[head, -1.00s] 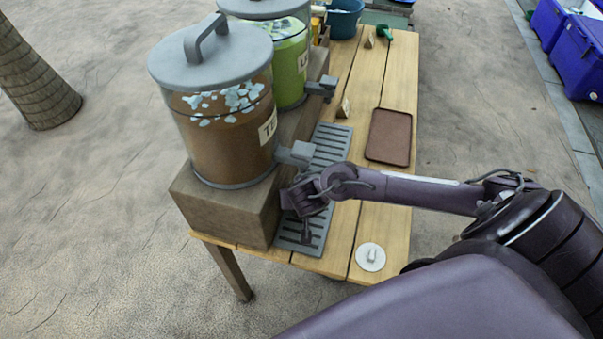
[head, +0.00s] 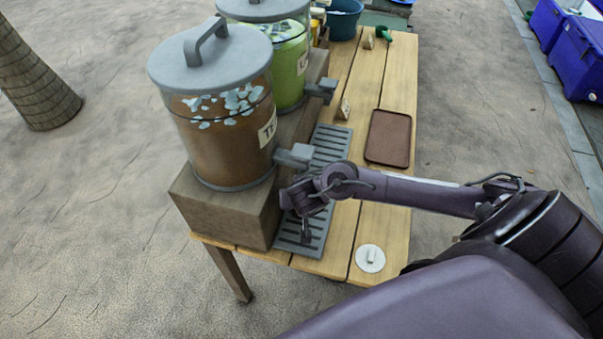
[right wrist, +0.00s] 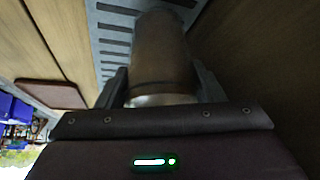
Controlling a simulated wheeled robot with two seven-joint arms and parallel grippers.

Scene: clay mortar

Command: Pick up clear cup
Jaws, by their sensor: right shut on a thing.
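The clear cup (right wrist: 162,48) shows in the right wrist view, looking brown through its wall, with a paler band at the end close to my palm. It is between the two fingers of my right gripper (right wrist: 162,84), which is shut on it. In the head view my right gripper (head: 305,222) is over the near part of the grey slotted drip tray (head: 331,143), below and in front of the tea dispenser's tap (head: 297,156). My arm and gripper hide the cup there. I cannot tell whether the cup touches the tray. My left gripper is not in view.
The tea dispenser (head: 222,130) and a green dispenser (head: 290,65) stand on a wooden block (head: 225,213) left of the tray. A brown tray (head: 388,138) and a white disc (head: 370,258) lie on the wooden table (head: 345,245). A blue-green bucket (head: 343,22) stands at the back.

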